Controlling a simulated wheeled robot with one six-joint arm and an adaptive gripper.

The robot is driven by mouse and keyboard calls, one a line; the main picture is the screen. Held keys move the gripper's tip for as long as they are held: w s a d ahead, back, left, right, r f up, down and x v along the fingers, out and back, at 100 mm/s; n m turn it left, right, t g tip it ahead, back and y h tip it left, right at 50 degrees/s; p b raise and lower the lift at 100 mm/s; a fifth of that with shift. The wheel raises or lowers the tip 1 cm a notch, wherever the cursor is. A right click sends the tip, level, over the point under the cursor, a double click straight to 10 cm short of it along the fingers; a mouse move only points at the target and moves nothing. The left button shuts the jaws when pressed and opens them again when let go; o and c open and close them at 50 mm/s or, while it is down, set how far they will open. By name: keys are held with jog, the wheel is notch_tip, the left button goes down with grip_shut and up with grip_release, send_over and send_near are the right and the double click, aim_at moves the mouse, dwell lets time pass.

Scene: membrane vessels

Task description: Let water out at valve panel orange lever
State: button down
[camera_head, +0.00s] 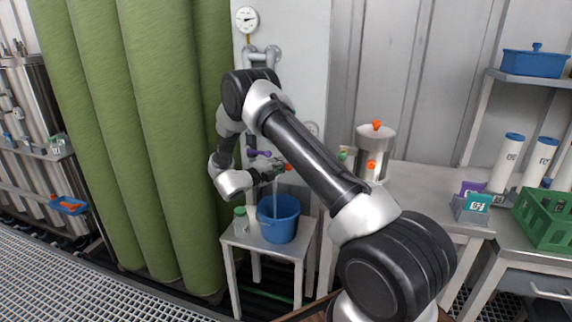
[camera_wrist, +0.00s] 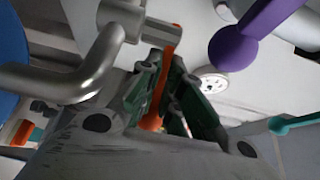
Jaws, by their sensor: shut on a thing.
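My gripper (camera_head: 272,172) is at the valve panel (camera_head: 310,75), above the blue bucket (camera_head: 278,222). In the wrist view the orange lever (camera_wrist: 160,88) lies between the green-padded fingers of my gripper (camera_wrist: 172,100), which is shut on it. A small orange part also shows beside the gripper in the head view (camera_head: 288,167). A steel spout (camera_wrist: 75,80) curves beside the lever at the left. A thin stream of water (camera_head: 275,198) runs down into the bucket. My arm hides much of the panel.
A purple lever (camera_wrist: 240,45) and a teal lever (camera_wrist: 295,122) are close to my gripper. The bucket stands on a small table (camera_head: 240,240) with a green-capped bottle (camera_head: 241,220). A steel vessel (camera_head: 375,145) stands on the bench to the right.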

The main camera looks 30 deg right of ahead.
jog(key=shift+s+a+f+m+g+h, duration=0.1)
jog(key=shift+a+f+m+g+h, duration=0.1)
jog(key=shift+m+g, duration=0.75)
jog(key=shift+s+a+f+m+g+h, duration=0.15)
jog(key=shift+m+g, duration=0.4)
jog(key=shift+g, duration=0.8)
jog(key=shift+a+r, duration=0.1)
jog(key=shift+a, duration=0.05)
jog(key=c, duration=1.6)
grip_release()
jog(key=shift+r, duration=0.1)
jog(key=shift+a, duration=0.1)
jog(key=a, duration=1.1)
jog(key=shift+a, duration=0.4)
jog(key=shift+s+r, duration=0.1)
